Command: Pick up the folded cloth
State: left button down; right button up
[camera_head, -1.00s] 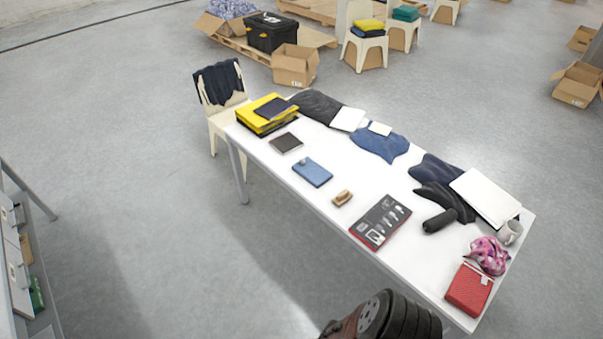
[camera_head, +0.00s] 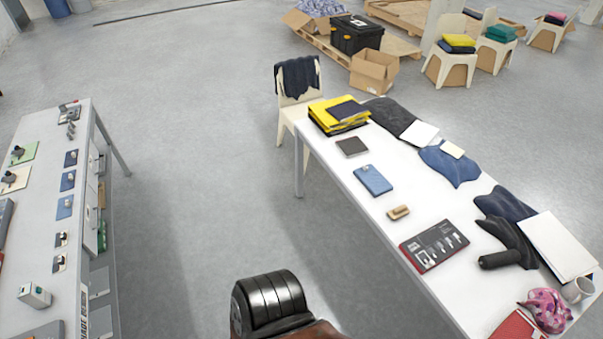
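A yellow folded cloth stack (camera_head: 338,118) with a dark folded piece (camera_head: 349,110) on top lies at the far left corner of the white table (camera_head: 352,206). Other folded cloths sit on chairs at the back right: a yellow and dark pile (camera_head: 457,42) and a green pile (camera_head: 502,32). I cannot tell which one the task means. Neither of my grippers shows in the head view.
Dark and blue garments (camera_head: 450,166), a notebook (camera_head: 373,180) and a mug (camera_head: 577,290) lie or stand on the table. A workbench (camera_head: 40,226) stands at left. A chair (camera_head: 298,92) stands by the table's far end. Floor (camera_head: 200,200) between is clear.

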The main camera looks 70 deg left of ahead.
aim_at(378, 186)
jog(key=u, duration=1.75)
